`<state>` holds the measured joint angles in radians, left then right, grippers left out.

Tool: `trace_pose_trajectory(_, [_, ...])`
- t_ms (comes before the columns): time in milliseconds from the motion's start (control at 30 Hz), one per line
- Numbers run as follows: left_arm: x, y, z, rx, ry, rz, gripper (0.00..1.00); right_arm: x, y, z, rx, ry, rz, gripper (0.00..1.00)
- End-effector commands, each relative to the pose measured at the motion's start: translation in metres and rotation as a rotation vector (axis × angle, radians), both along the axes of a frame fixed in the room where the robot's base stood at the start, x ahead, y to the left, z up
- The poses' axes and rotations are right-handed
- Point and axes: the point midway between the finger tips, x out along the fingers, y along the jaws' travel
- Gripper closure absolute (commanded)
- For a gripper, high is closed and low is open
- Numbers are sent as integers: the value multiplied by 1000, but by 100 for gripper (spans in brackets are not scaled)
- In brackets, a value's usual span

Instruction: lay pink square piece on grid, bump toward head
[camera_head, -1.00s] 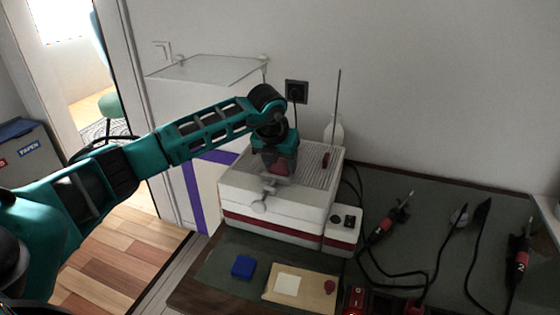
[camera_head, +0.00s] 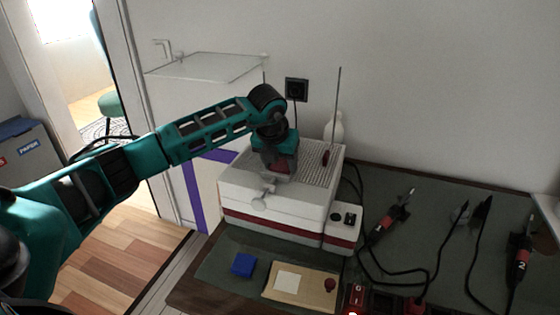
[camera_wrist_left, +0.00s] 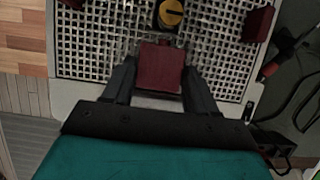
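The pink square piece shows dark red in the left wrist view (camera_wrist_left: 160,70), with a small bump on its far edge, pointing toward the yellow-topped round head (camera_wrist_left: 171,12). My left gripper (camera_wrist_left: 161,72) has a finger at each side of it and looks shut on it. The white grid (camera_wrist_left: 90,42) lies beneath; I cannot tell whether the piece touches it. In the head view my left gripper (camera_head: 276,168) is over the grid top (camera_head: 318,172) of the white machine (camera_head: 270,208), largely hiding piece and head. My right gripper is not in view.
Dark red blocks (camera_wrist_left: 258,24) stand on the grid near its far corners. A thin upright rod (camera_head: 336,110) and a white bottle (camera_head: 334,128) are behind. On the bench are a blue block (camera_head: 243,264), a tan board (camera_head: 310,284) and corded irons (camera_head: 392,216).

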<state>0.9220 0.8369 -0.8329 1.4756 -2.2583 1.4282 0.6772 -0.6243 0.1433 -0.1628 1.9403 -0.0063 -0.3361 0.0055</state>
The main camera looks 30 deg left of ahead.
Motion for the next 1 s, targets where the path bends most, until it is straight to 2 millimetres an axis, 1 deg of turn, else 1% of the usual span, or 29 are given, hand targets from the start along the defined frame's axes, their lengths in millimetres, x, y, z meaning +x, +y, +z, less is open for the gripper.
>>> trace_pose_trajectory(33, [0,0,-1,0,2,0,36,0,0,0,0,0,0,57])
trace_pose_trajectory(200, [0,0,-1,1,2,1,20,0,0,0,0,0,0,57])
trace_pose_trajectory(233, [0,0,-1,1,2,1,18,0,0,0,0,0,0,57])
trace_pose_trajectory(633, [-1,1,0,1,2,2,18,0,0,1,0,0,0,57])
trace_pose_trajectory(1000, [0,0,22,1,0,1,18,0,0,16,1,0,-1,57])
